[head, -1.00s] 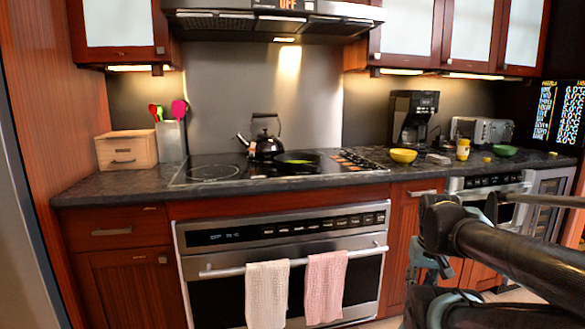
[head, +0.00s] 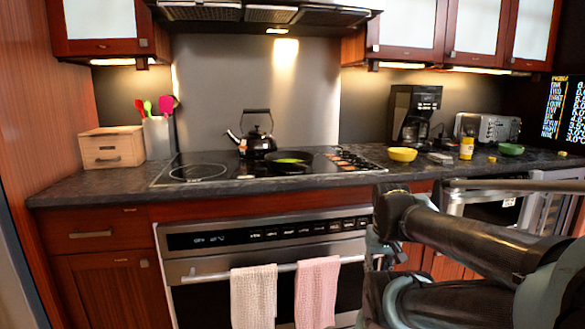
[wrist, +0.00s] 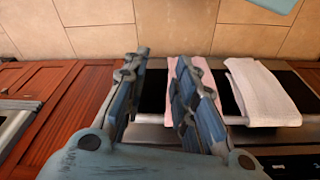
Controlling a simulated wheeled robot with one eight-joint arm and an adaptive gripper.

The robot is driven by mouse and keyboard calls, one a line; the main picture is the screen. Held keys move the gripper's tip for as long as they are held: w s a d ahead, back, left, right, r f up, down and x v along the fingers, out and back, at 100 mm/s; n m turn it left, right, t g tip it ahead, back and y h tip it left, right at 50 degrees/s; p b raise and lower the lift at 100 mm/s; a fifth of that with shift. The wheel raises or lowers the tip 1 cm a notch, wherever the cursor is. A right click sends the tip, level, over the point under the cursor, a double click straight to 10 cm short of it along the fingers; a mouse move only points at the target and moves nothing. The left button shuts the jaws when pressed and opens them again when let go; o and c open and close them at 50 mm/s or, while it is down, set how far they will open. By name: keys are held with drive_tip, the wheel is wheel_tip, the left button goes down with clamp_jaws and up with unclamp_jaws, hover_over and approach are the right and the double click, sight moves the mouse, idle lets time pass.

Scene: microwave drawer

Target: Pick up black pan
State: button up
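The black pan (head: 290,163) sits on the cooktop in the head view, right of the black kettle, with a yellow-green patch showing inside it. Its handle is hard to make out. My gripper (wrist: 158,85) is open and empty in the wrist view, its two fingers apart and pointing down past the oven front. In the head view my arm is at the lower right, in front of the counter and lower than the pan, well apart from it. The pan is not in the wrist view.
A black kettle (head: 257,140) stands left of the pan. A yellow bowl (head: 402,154), yellow bottle (head: 466,148) and coffee maker (head: 412,115) stand to the right. The range hood (head: 265,12) hangs above. A white towel (head: 254,297) and pink towel (head: 317,290) hang on the oven handle.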

drive_tip(key=w+a+r+n+y, duration=0.1)
drive_tip(key=w+a+r+n, duration=0.4)
drive_tip(key=w+r, duration=0.45)
drive_tip(key=w+a+r+n+t, duration=0.1)
drive_tip(key=w+a+r+n, duration=0.2)
drive_tip(key=w+r+n, duration=0.7)
drive_tip(key=w+a+r+n+y, duration=0.1)
drive_tip(key=w+a+r+n, duration=0.3)
drive_tip(key=w+r, duration=0.6)
drive_tip(key=w+a+r+n, duration=0.6)
drive_tip(key=w+n, duration=0.1)
drive_tip(key=w, duration=0.1)
approach(305, 161)
drive_tip(key=shift+y, duration=0.4)
drive_tip(key=x, duration=0.5)
drive_tip(key=shift+d, duration=0.2)
drive_tip(key=x, duration=0.4)
drive_tip(key=shift+w+d+f, duration=0.15)
drive_tip(key=shift+w+d, duration=0.05)
drive_tip(key=shift+w, duration=0.15)
drive_tip(key=shift+w+a+f, duration=0.15)
drive_tip(key=shift+f, duration=0.4)
drive_tip(key=shift+c, duration=0.6)
